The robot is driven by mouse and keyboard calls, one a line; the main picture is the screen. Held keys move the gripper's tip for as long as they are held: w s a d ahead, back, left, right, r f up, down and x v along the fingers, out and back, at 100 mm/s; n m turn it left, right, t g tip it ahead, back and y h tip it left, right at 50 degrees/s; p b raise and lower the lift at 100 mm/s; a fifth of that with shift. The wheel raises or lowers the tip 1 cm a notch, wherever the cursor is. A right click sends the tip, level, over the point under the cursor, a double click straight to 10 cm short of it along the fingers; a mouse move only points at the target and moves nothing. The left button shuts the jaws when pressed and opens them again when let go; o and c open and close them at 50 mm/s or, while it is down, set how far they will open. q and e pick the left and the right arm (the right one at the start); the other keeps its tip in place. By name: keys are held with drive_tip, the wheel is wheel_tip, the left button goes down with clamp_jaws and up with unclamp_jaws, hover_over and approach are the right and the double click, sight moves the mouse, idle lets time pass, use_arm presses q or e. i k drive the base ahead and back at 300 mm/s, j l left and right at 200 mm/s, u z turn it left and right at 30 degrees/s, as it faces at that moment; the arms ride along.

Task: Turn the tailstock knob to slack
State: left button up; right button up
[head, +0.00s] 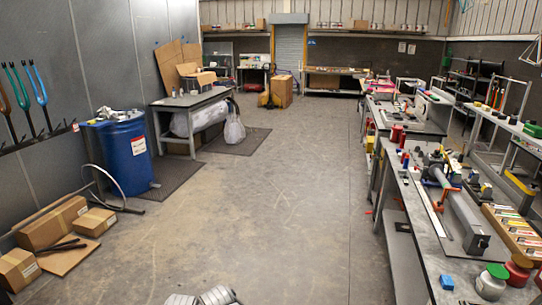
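A long grey fixture (462,218) lies on the right-hand workbench (424,243), running from back left to front right. Its far end carries a white and blue part with an orange-red lever-like piece (444,196). A dark block (476,240) is at its near end. The tailstock knob is too small to pick out, so its setting cannot be told. Neither of my grippers shows clearly. Only pale grey ribbed parts, probably mine, show at the bottom edge.
A tray of coloured items (515,232) is beside the fixture. A blue drum (124,152) and cardboard boxes (52,222) stand left. The middle floor (262,205) is clear.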

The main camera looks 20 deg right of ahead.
sight(483, 245)
drive_tip(key=i+l+z, duration=0.1)
drive_tip(key=i+z, duration=0.7)
drive_tip(key=i+j+z, duration=0.2)
drive_tip(key=i+z, duration=0.2)
drive_tip(key=i, duration=0.15)
drive_tip(key=i+z, duration=0.2)
drive_tip(key=z, duration=0.25)
drive_tip(key=i+z, duration=0.25)
drive_tip(key=z, duration=0.2)
drive_tip(key=i+j+z, duration=0.15)
drive_tip(key=z, duration=0.3)
drive_tip(key=i+j+z, duration=0.2)
drive_tip(key=z, duration=0.25)
drive_tip(key=i+j+z, duration=0.25)
drive_tip(key=z, duration=0.25)
